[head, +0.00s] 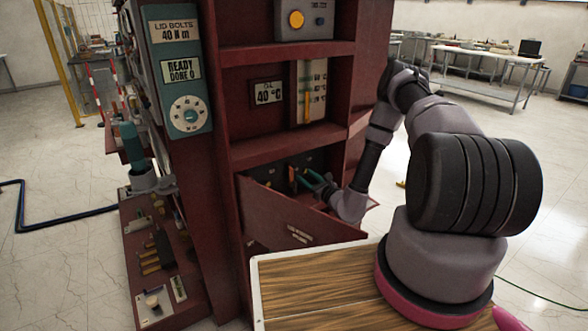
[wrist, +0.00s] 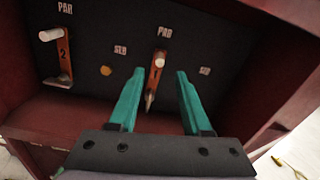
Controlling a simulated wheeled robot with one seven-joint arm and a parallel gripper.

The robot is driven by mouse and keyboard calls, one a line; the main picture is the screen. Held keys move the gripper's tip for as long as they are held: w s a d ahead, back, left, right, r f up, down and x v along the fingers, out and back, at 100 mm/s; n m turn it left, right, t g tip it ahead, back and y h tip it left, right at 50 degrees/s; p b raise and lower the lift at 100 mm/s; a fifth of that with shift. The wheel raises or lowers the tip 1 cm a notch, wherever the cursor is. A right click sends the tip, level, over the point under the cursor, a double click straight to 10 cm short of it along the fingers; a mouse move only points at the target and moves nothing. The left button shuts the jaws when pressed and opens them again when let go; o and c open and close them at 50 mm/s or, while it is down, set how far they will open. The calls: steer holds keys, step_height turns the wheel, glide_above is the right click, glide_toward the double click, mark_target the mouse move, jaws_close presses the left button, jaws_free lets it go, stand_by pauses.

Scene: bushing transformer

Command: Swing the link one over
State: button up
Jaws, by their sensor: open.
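Link one (wrist: 154,80) is a copper-coloured bar marked 1 with a white knob at its top, on a dark panel (wrist: 100,20) inside the red cabinet. Its knob end is by a PAR label, and a SER label is to its right. My gripper (wrist: 160,73) is open, with one teal finger on each side of link one; contact cannot be told. In the head view my gripper (head: 315,180) reaches into the lower compartment, and the links there are small and partly hidden. Link two (wrist: 63,58), marked 2 with a white knob, is at the left by another PAR label.
A dropped red door flap (head: 290,222) lies open in front of the compartment. Red compartment walls (wrist: 270,60) close in on the right. A shelf (head: 290,145) is above my gripper. A wooden-topped surface (head: 310,285) is in front.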

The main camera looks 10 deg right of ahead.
mark_target(297, 169)
steer(key=x, duration=0.8)
steer(key=shift+c, duration=0.3)
jaws_close()
stand_by(1.0)
